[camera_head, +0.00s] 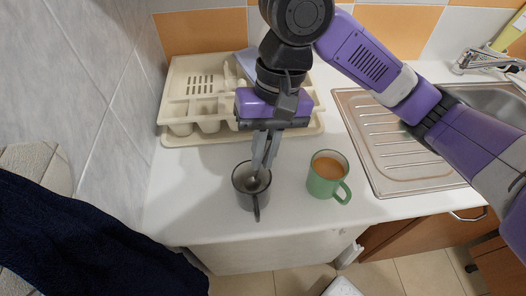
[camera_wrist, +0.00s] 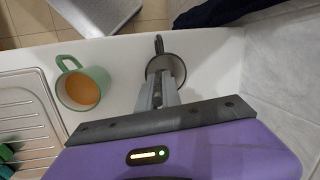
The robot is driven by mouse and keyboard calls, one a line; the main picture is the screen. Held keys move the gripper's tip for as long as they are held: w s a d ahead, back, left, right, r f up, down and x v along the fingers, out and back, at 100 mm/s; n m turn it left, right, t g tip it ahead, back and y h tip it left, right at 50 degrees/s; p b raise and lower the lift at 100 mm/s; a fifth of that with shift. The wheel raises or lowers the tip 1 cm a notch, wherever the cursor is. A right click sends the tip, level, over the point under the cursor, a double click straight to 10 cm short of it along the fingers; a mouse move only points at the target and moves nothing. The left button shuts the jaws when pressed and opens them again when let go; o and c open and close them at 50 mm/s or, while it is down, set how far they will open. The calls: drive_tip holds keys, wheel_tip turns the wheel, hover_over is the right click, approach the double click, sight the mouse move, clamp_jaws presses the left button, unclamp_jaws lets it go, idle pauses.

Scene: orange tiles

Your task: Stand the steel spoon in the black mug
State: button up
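The black mug (camera_head: 240,194) stands upright on the white counter, its handle toward the front edge. It also shows in the wrist view (camera_wrist: 179,68), partly behind my fingers. My gripper (camera_head: 262,166) points down at the mug's opening, its fingers close together. The fingers also show in the wrist view (camera_wrist: 158,92). A small shiny piece of the steel spoon (camera_head: 253,182) shows just below the fingertips, within the mug's opening. The fingers appear shut on the spoon's upper part, which they hide. Whether the spoon touches the mug's bottom is hidden.
A green mug (camera_head: 324,187) of brown drink stands close to the right of the black mug. A cream cutlery tray (camera_head: 172,138) lies behind. A steel sink and drainer (camera_head: 385,150) are at right. A tiled wall (camera_head: 110,90) and dark blue cloth (camera_head: 90,245) are at left.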

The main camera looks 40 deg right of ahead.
drive_tip(key=o, duration=0.5)
drive_tip(key=shift+p+v, duration=0.4)
drive_tip(key=shift+v, duration=3.5)
